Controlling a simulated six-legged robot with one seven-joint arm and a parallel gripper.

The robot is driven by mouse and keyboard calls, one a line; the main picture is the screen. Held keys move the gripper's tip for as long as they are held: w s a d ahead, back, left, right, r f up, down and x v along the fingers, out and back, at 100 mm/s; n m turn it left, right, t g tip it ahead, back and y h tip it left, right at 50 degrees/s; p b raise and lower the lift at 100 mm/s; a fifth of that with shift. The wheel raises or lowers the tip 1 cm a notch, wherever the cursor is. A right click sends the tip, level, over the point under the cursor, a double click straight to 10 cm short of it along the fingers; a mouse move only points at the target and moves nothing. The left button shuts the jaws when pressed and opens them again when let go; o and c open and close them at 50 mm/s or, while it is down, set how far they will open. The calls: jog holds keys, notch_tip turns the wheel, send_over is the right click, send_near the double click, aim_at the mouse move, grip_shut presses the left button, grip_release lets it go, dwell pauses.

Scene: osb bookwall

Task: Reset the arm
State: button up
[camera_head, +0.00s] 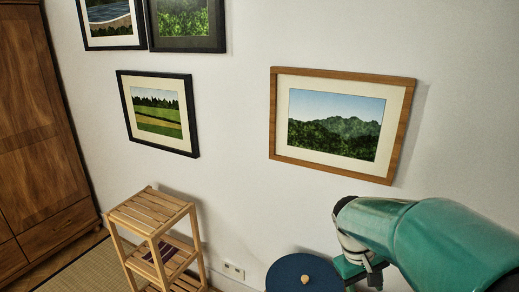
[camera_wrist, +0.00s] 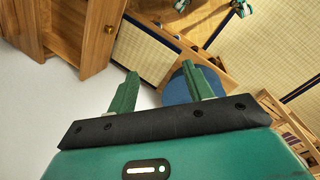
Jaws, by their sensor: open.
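My green arm enters at the lower right of the head view, and my gripper (camera_head: 372,275) shows at its end, partly cut by the lower edge. In the wrist view my gripper (camera_wrist: 165,88) has its two green fingers spread apart, with nothing between them. A round blue top with a small knob (camera_head: 303,273) lies left of the gripper in the head view. A blue round surface (camera_wrist: 178,88) shows beyond the right finger in the wrist view, apart from it as far as I can tell.
A slatted wooden stand (camera_head: 152,225) is at the lower left, beside a wooden wardrobe (camera_head: 38,130). A wood-framed mountain picture (camera_head: 336,125) and a black-framed field picture (camera_head: 158,112) hang on the white wall. Tatami matting (camera_wrist: 250,60) and a wooden cabinet (camera_wrist: 75,28) show in the wrist view.

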jog(key=s+a+r+m+t+y, duration=0.2)
jog(key=s+a+r+t, duration=0.4)
jog(key=s, duration=0.5)
notch_tip(320, 180, up, 4)
jog(key=a+y, duration=0.1)
jog(key=a, duration=0.1)
jog(key=shift+s+a+f+m+t, duration=0.15)
jog(key=shift+s+a+m+t, duration=0.15)
jog(key=shift+s+m+t, duration=0.1)
jog(key=c, duration=0.3)
jog(key=shift+d, duration=0.25)
